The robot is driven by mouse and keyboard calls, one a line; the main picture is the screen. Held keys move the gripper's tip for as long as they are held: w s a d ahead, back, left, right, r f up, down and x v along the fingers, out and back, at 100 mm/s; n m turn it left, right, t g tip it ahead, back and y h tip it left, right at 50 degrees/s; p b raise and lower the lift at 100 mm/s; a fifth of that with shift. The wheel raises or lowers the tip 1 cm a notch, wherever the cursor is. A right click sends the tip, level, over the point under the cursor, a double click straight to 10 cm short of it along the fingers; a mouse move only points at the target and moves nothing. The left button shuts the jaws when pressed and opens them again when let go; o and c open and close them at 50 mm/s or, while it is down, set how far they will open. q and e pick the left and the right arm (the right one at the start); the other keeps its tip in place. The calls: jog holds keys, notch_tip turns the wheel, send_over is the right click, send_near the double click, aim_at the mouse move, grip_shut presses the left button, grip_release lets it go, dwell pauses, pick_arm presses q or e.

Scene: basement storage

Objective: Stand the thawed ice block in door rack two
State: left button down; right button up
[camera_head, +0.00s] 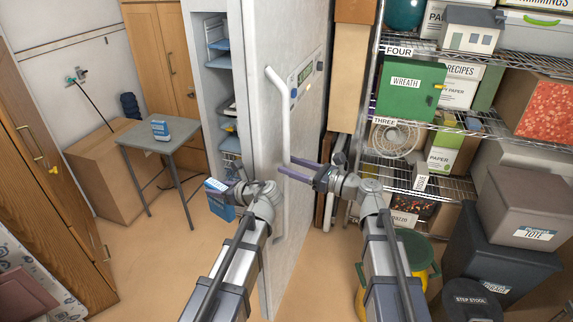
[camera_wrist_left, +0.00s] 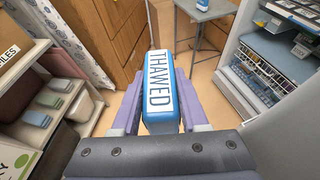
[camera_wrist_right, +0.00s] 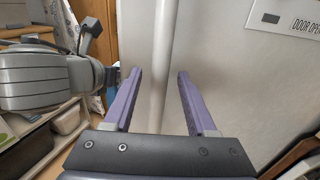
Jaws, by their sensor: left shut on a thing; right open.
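My left gripper (camera_head: 236,192) is shut on a blue block (camera_head: 219,202) with a white label. The label reads THAWED on the block in the left wrist view (camera_wrist_left: 159,90). The block is held in the air, left of the freezer door (camera_head: 262,130). The door stands open, its outer face to the right. My right gripper (camera_head: 303,170) is open, and the upright door handle (camera_wrist_right: 160,70) is between its fingers in the right wrist view. The freezer (camera_head: 205,75) shows shelves behind the door. The door's inner face and its racks are hidden.
A small grey table (camera_head: 183,134) at back left bears another blue block (camera_head: 160,130). Wooden cabinets (camera_head: 45,150) line the left. Wire shelving (camera_head: 465,55) and stacked totes (camera_head: 530,200) fill the right. The floor (camera_head: 150,260) is clear left of the door.

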jog(key=shift+x, duration=1)
jog(key=shift+c, duration=0.3)
grip_shut()
dwell(0.5)
